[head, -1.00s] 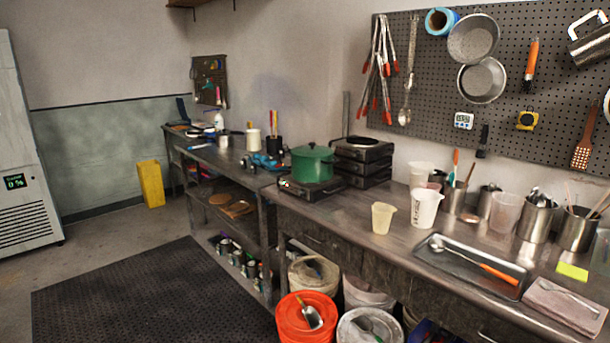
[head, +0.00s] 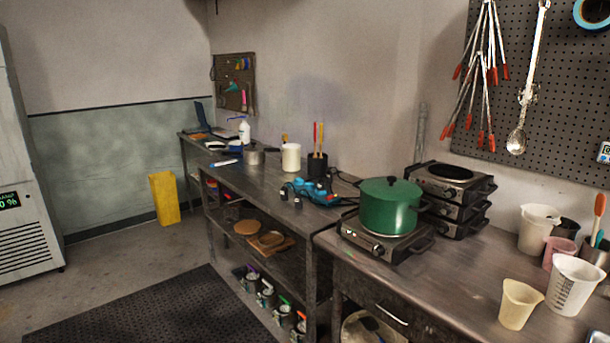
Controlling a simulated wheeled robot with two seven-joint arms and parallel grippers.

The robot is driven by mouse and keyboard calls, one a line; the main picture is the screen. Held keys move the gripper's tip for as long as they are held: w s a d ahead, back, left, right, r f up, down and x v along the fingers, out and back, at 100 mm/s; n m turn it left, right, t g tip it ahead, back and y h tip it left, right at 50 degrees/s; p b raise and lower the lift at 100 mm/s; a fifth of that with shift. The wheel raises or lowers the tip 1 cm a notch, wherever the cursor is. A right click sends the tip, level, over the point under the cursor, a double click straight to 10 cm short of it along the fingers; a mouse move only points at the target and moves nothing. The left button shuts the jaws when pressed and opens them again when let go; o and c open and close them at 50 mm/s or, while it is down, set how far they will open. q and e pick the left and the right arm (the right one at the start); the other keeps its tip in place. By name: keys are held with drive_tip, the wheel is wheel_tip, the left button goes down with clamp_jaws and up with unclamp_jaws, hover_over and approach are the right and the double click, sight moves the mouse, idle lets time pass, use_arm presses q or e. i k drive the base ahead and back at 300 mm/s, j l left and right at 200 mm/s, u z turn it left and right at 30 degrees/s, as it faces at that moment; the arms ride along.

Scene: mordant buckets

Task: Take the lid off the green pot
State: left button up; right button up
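The green pot (head: 389,214) stands upright on a single hot plate (head: 384,241) on the steel bench, right of centre in the head view. Its green lid (head: 391,188) is on top, with a small dark knob (head: 391,180) in the middle. Neither of my grippers is in view.
Stacked hot plates (head: 455,197) stand close behind the pot on its right. A cream beaker (head: 519,304) and a white measuring jug (head: 574,284) stand on the bench (head: 450,287) at the right. A dark mat (head: 170,312) covers the floor at lower left.

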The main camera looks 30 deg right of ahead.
sight(390, 188)
drive_tip(key=i+z, duration=0.1)
drive_tip(key=i, duration=0.4)
drive_tip(key=i+j+z, duration=0.15)
drive_tip(key=i, duration=0.3)
drive_tip(key=i+j+z, duration=0.1)
drive_tip(key=i, duration=0.4)
